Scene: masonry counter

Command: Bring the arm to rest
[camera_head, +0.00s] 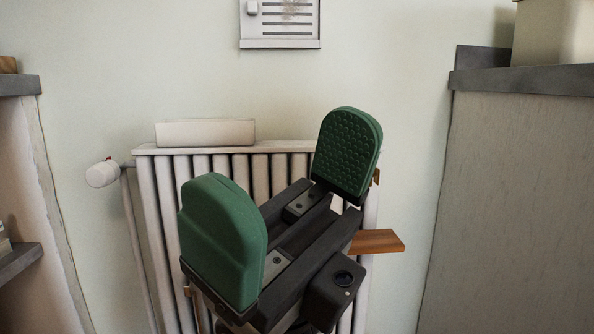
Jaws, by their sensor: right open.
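My right gripper (288,212) is large in the middle of the head view. Its two green padded fingers stand wide apart on a dark rail, with nothing between them. The left finger shows its smooth back and the right finger shows its dimpled inner pad. The gripper is in front of the radiator (147,215) and hides much of it. My left gripper is not in view.
A white box (205,132) lies along the radiator's top. A valve knob (102,173) sticks out at its left. A wooden piece (377,241) shows behind the gripper. Grey-topped masonry counters stand at left (20,86) and right (520,80). A vent panel (279,24) hangs above.

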